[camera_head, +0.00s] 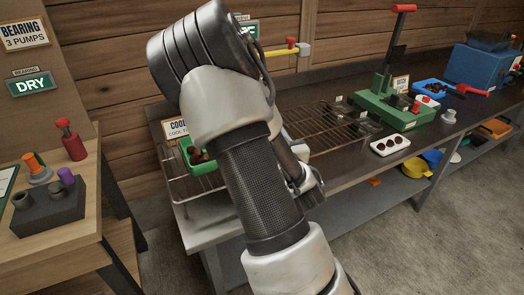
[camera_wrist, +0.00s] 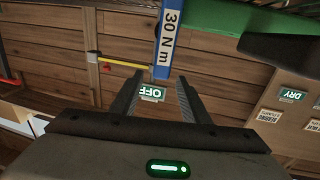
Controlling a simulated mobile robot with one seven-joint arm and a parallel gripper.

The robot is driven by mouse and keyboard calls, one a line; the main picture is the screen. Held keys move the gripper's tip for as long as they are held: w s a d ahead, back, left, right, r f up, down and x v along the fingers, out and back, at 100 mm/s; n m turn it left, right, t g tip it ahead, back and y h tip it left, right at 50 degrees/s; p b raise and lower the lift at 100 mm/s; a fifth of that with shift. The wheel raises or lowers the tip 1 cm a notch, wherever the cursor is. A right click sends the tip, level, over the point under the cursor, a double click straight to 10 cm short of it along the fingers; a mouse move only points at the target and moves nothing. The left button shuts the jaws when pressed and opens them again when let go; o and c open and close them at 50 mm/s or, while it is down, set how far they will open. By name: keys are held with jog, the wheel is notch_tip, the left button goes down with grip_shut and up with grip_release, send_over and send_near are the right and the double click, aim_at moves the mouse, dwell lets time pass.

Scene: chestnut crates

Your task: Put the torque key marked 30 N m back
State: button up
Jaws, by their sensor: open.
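I cannot tell whether either finger touches the key. In the head view my arm stands in front of the bench, and I cannot make out the key or my fingertips there. The key's place is not clear in either view.
The long bench carries wire racks (camera_head: 322,128), a green tray (camera_head: 188,150), a green press (camera_head: 392,108) and a white tray (camera_head: 390,146). A yellow lever (camera_head: 280,51) is on the wall. A side table (camera_head: 88,200) stands left. Grey floor is free at lower right.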

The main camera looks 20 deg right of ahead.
jog(key=shift+w+d+r+p, duration=0.15)
jog(key=shift+w+p, duration=0.2)
jog(key=shift+w, duration=0.5)
jog(key=shift+w+d+f+p, duration=0.1)
jog(key=shift+w+f, duration=0.05)
jog(key=shift+w, duration=0.9)
jog(key=shift+w+d+f+p, duration=0.1)
jog(key=shift+w+d+p, duration=0.05)
jog(key=shift+w, duration=0.85)
jog(key=shift+w+d+f+p, duration=0.1)
jog(key=shift+w+f, duration=0.05)
jog(key=shift+w, duration=0.9)
grip_shut()
